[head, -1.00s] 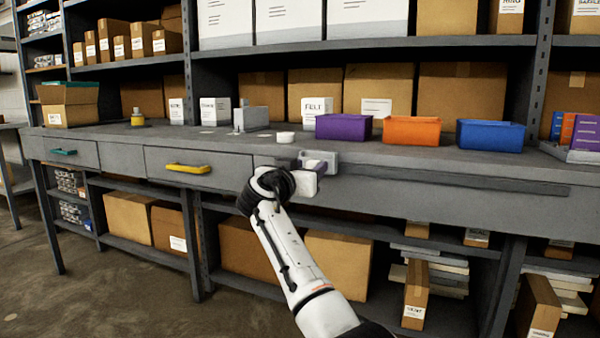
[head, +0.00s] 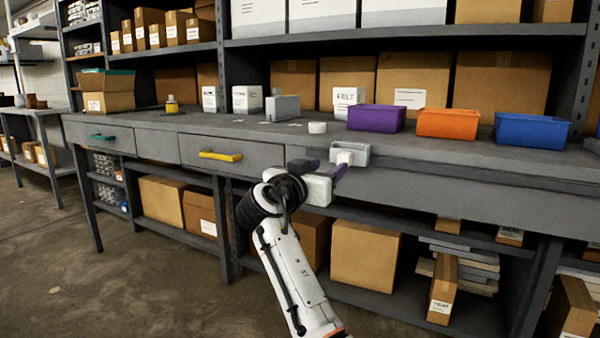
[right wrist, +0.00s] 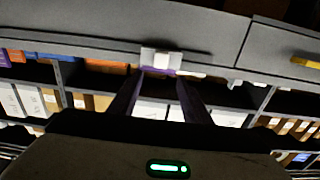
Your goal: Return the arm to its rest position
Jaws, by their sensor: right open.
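My right arm reaches up from the bottom of the head view, with its white and black wrist in front of the bench. My right gripper (head: 322,168) has its purple fingers apart, pointing toward the bench's front edge. Its fingers also show apart in the right wrist view (right wrist: 160,80), with nothing held between them. A small grey bracket with a white block (head: 350,153) sits at the bench edge just beyond the fingertips; it also shows in the right wrist view (right wrist: 161,60). I cannot tell whether a fingertip touches it. My left gripper is not in view.
The grey bench (head: 420,160) carries a purple bin (head: 376,118), an orange bin (head: 448,123) and a blue bin (head: 531,130). A yellow-handled drawer (head: 225,155) is shut left of my gripper. Cartons fill the shelves below. Open floor (head: 150,280) lies at lower left.

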